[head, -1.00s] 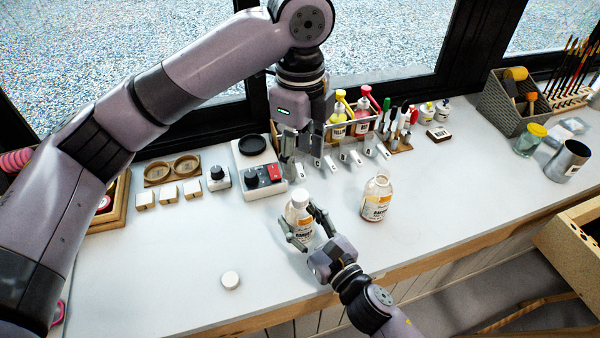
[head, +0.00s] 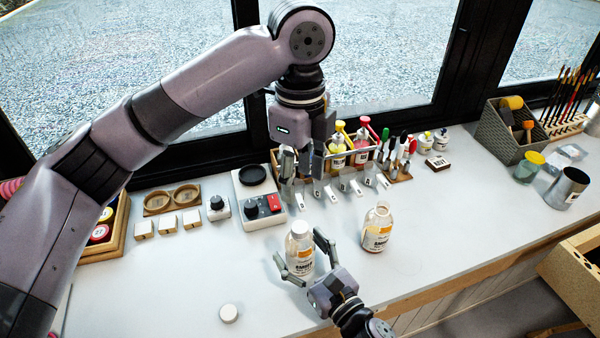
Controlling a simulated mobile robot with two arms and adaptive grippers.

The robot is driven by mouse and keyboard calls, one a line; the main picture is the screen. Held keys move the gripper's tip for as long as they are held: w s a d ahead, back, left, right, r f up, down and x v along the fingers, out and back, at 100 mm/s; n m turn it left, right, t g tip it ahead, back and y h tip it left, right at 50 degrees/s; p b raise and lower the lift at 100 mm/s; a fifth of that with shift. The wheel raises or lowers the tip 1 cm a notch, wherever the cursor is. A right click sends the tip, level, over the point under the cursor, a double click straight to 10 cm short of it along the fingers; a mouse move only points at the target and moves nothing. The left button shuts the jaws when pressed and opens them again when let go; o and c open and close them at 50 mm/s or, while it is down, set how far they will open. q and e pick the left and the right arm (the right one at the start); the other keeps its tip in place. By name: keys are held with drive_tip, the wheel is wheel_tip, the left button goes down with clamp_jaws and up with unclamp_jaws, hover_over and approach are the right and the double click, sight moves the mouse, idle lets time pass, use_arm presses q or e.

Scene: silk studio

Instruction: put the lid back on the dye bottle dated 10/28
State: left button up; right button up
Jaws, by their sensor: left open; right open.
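A clear dye bottle with a white lid on it and an orange and white label (head: 299,250) stands upright on the counter. My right gripper (head: 302,258) is open, its fingers spread to either side of this bottle. A second bottle (head: 377,228), with an orange and white label and no lid, stands upright to its right. The dates on the labels are too small to read. A loose white lid (head: 229,313) lies on the counter at the front left. My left gripper (head: 302,168) is open and empty, raised above the counter behind the bottles.
A small scale-like device (head: 258,196) with a black plate and red button stands behind the bottles. A wooden rack of coloured bottles (head: 354,150) and several small tagged pieces (head: 346,186) are at the back. The counter's front left is clear around the lid.

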drive_tip(key=v, duration=1.2)
idle(0.4)
